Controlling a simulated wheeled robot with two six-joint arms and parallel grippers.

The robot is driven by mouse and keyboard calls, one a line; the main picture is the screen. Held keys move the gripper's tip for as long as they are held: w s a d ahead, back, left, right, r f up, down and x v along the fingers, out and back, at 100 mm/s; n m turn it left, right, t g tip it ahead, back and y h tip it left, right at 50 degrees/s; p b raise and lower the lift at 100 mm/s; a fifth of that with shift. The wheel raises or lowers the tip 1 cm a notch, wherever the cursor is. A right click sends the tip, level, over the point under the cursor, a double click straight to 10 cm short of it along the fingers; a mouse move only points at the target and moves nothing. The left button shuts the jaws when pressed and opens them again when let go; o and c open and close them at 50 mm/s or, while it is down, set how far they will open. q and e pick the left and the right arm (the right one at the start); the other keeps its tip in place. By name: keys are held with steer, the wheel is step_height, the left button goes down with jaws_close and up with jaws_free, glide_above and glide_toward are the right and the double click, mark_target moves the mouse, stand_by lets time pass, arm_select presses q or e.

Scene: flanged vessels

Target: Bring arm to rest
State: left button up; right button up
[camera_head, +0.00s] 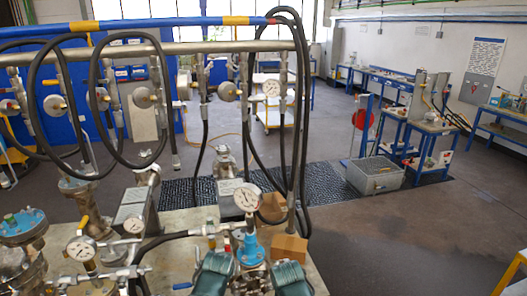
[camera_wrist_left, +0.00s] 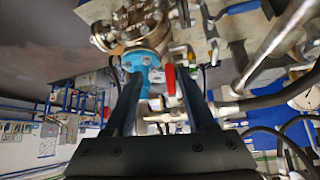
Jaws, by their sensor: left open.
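My left gripper (camera_wrist_left: 160,76) shows in the left wrist view as two dark fingers set apart. It is open, with nothing clamped between the fingers. A blue fitting (camera_wrist_left: 140,60) on a flanged vessel (camera_wrist_left: 132,26) appears beyond the fingertips, by the left finger. A red lever (camera_wrist_left: 169,80) shows in the gap between the fingers; I cannot tell the distance to it. I cannot make out the left gripper in the head view. My right gripper is not in view.
In the head view, a pipe rack (camera_head: 150,47) with hanging black hoses and gauges crosses the upper left. Below are flanged vessels (camera_head: 82,190), a gauge (camera_head: 247,198) and a cardboard box (camera_head: 290,248). Open floor (camera_head: 420,235) lies right, with a grey crate (camera_head: 374,176) and benches beyond.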

arm_select(q)
steer(key=s+d+f+m+g+b, duration=0.2)
steer(key=s+f+b, duration=0.5)
steer(key=f, duration=0.4)
steer(key=s+d+f+m+g+y+b, duration=0.1)
steer(key=s+d+f+m+g+b, duration=0.1)
steer(key=s+d+f+g+b, duration=0.3)
steer(key=s+f+g+b, duration=0.1)
steer(key=s+f+b, duration=0.2)
steer(key=f, duration=0.3)
steer(key=shift+s, duration=0.8)
